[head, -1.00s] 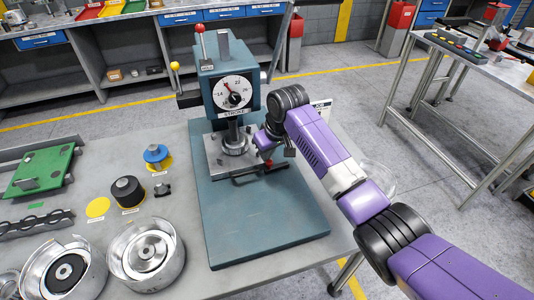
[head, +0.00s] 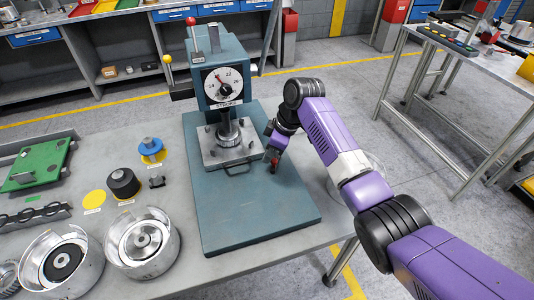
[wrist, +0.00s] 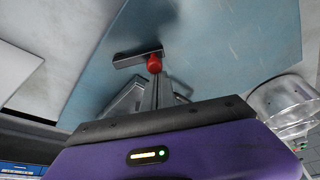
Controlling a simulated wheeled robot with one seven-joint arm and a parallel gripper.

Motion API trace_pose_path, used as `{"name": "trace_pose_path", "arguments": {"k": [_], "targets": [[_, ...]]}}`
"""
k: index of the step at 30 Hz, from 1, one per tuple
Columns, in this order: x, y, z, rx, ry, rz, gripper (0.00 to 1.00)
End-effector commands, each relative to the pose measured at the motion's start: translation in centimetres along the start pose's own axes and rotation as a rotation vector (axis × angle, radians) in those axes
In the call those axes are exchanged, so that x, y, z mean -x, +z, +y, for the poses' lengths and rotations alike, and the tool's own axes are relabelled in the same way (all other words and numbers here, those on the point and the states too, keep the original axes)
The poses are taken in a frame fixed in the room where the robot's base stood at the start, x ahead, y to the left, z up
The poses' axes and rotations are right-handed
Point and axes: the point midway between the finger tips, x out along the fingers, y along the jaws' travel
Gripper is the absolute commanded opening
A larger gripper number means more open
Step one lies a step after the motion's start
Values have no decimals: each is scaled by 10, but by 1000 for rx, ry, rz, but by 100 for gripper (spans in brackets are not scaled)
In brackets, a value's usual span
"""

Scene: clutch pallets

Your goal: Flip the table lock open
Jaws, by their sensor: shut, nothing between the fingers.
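The press (head: 226,90) stands on a blue-green base plate, with a steel work table (head: 212,155) under its ram. The table lock is a short dark lever with a red knob (head: 275,159), to the right of the work table's front corner. In the wrist view the red knob (wrist: 154,63) stands at the tips of my fingers, with a dark bar (wrist: 130,58) beside it. My gripper (head: 273,152) is shut and empty, right at the knob; whether it touches it I cannot tell. The lever's pivot is unclear.
A loop handle (head: 238,169) sticks out from the work table's front. Black and blue round parts and two steel housings (head: 143,243) lie left of the base plate. The front of the base plate (head: 255,215) is clear.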

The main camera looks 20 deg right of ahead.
Motion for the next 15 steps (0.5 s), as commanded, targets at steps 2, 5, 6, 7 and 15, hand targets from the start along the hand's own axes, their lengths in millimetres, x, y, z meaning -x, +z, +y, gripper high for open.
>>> {"name": "trace_pose_path", "arguments": {"k": [2, 5, 6, 7, 15], "targets": [[0, 1, 0, 0, -1, 0, 0], [2, 3, 1, 86, -32, 0, 0], [2, 4, 1, 121, -44, 0, 0], [2, 5, 1, 132, -47, 1, 0], [6, 14, 2, 125, -45, 0, 0]]}}
